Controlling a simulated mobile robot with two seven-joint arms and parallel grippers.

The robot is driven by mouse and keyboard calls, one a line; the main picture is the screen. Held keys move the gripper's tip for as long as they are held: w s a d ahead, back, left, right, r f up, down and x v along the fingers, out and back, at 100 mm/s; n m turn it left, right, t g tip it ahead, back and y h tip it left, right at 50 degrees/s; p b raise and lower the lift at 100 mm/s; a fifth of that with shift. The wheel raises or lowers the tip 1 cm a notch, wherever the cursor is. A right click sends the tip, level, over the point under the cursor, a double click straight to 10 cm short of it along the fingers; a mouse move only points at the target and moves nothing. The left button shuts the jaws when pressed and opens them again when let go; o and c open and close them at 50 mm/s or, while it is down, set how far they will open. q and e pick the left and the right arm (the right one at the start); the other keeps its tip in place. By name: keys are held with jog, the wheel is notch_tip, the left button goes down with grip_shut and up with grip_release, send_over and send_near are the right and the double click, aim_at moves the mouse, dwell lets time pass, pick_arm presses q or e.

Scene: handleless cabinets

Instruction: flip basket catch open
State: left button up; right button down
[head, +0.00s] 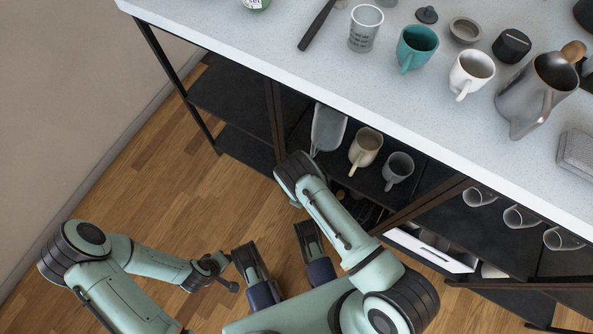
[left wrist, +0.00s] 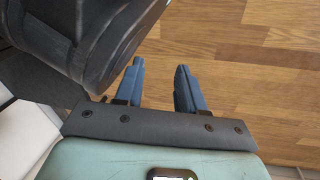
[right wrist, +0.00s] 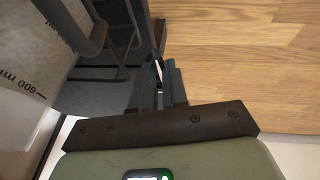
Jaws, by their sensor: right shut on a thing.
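My right gripper (right wrist: 163,82) is shut in the right wrist view, its blue fingers close together. A thin pale part (right wrist: 158,70) shows at the fingertips. I cannot tell whether it is the basket's catch. I cannot clearly make out the basket. My left gripper (left wrist: 158,82) is open and empty above the wood floor, its two blue fingers well apart.
A clear container (right wrist: 25,85) marked 600 ml is close on the left in the right wrist view. A cream mug (head: 366,147) and a grey mug (head: 398,168) stand on the open shelf. Cups crowd the counter (head: 250,35). The floor (head: 150,185) is clear at the left.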

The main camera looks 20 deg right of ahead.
jog(key=shift+w+a+r+g+h+b, duration=0.15)
jog(key=shift+w+r+g+h+b, duration=0.1)
jog(key=shift+g+h+b, duration=0.25)
jog(key=shift+w+a+r+g+h+b, duration=0.2)
jog(key=shift+g+h+b, duration=0.2)
jog(key=shift+g+b, duration=0.2)
jog(key=shift+r+g, duration=0.2)
jog(key=shift+g, duration=0.1)
pick_arm(q)
jog(key=s+f+g, duration=0.1)
jog(key=s+f, duration=0.2)
jog(key=s, duration=0.2)
jog(key=shift+a+f+g, duration=0.3)
jog(key=shift+a+g, duration=0.05)
jog(key=shift+g, duration=0.05)
pick_arm(e)
jog(key=c, duration=1.4)
grip_release()
